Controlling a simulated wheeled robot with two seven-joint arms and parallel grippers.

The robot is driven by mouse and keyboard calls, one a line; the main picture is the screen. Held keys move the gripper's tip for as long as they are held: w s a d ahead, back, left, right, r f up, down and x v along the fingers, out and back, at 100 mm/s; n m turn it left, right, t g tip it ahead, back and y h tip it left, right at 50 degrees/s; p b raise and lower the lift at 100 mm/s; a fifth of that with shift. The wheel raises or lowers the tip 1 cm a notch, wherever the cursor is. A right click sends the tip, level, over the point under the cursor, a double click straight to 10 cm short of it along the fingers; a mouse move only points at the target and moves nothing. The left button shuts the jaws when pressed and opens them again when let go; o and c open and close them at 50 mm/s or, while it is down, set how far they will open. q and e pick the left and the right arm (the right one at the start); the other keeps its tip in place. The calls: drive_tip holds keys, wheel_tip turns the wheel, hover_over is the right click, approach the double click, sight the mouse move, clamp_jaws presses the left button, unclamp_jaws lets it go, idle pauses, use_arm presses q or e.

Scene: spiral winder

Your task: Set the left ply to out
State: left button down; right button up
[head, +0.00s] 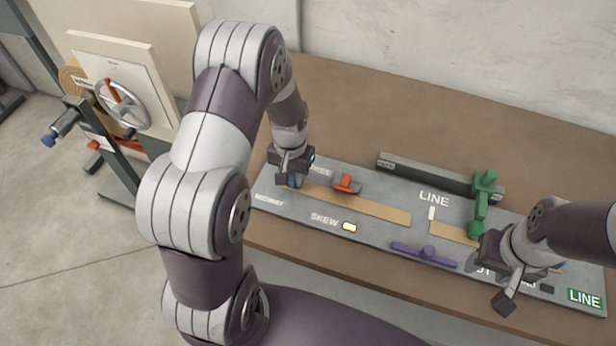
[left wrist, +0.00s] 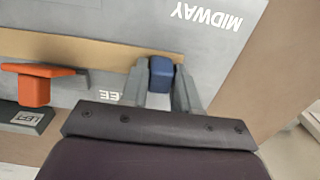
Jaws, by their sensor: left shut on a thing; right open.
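A tan strip, likely the left ply (head: 370,207), lies along the left half of the grey panel (head: 375,238). My left gripper (head: 290,181) is at the strip's left end. In the left wrist view its fingers (left wrist: 160,88) are shut on a blue block (left wrist: 160,72) at the end of the strip (left wrist: 100,52). An orange-red lever (head: 346,184) stands on the panel to the right of this gripper, beside a block marked LEFT (left wrist: 25,118). The words FREE and MIDWAY are printed near the gripper. My right gripper (head: 524,294) is open over the panel's right part.
A green crank-like piece (head: 482,200) stands by a dark bar (head: 420,172) at the back. A purple bar (head: 425,253) lies at the front edge. A lamp by SKEW (head: 349,226) glows; a green LINE sign is at right. A handwheel (head: 123,103) stands left of the table.

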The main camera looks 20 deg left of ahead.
use_arm(q)
drive_tip(key=a, duration=0.4)
drive_tip(key=shift+r, duration=0.1)
drive_tip(key=shift+d, duration=0.15)
drive_tip(key=c, duration=1.1)
unclamp_jaws()
drive_tip(key=shift+o, duration=0.9)
drive_tip(key=shift+s+a, duration=0.1)
drive_tip(key=shift+a, duration=0.15)
drive_tip(key=shift+r, duration=0.1)
wheel_tip(320, 180, up, 12)
drive_tip(key=shift+r, duration=0.25)
drive_tip(key=s+d+t, duration=0.1)
drive_tip(key=s+d, duration=0.9)
drive_tip(key=s, duration=0.1)
drive_tip(key=shift+d+r+m+p, duration=0.2)
drive_tip(key=shift+r+m+p, duration=0.1)
drive_tip(key=shift+m+p, duration=0.15)
